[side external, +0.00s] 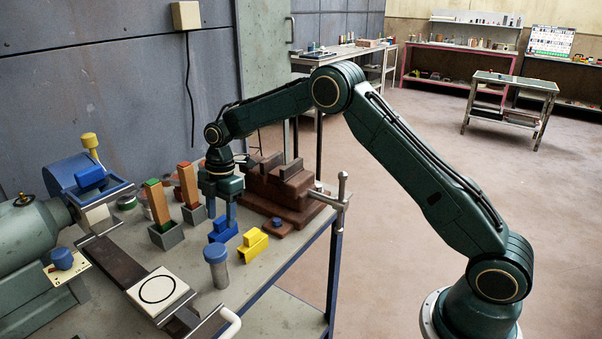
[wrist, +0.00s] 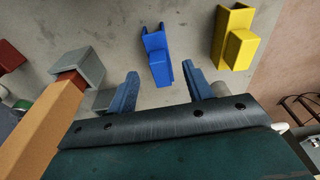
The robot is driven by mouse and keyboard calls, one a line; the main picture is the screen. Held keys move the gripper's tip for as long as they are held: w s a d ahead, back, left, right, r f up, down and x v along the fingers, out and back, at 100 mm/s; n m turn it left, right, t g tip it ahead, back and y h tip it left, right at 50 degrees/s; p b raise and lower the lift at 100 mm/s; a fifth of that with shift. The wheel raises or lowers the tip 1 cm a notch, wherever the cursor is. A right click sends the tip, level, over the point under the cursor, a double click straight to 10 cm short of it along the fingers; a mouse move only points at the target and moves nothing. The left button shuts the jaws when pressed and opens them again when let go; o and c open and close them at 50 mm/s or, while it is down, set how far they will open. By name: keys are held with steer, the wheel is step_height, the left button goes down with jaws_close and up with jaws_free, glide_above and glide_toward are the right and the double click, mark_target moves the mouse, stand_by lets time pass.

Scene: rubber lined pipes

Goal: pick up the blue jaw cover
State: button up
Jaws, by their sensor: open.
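The blue jaw cover (side external: 222,232) is a small stepped block on the grey bench top, just below my gripper (side external: 221,212). It also shows in the wrist view (wrist: 159,62), lying a little beyond the fingertips and roughly in line with the gap between them. My gripper (wrist: 160,72) points down with its two blue fingers apart and nothing held between them. I cannot tell exactly how far the fingertips are above the cover.
A yellow jaw cover (side external: 254,245) lies to the right of the blue one. A blue-capped grey cylinder (side external: 216,267) stands in front. Wooden bars stand in grey square holders (side external: 166,234) to the left. A brown stepped block (side external: 282,188) is behind. The bench edge is on the right.

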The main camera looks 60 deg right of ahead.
mark_target(221, 219)
steer(key=shift+a+f, duration=0.2)
steer(key=shift+f, duration=0.9)
steer(key=shift+a+f, duration=0.15)
steer(key=shift+f, duration=0.9)
steer(key=c, duration=1.1)
steer(key=shift+r, duration=0.1)
steer(key=shift+r, duration=4.95)
steer(key=shift+s, duration=0.15)
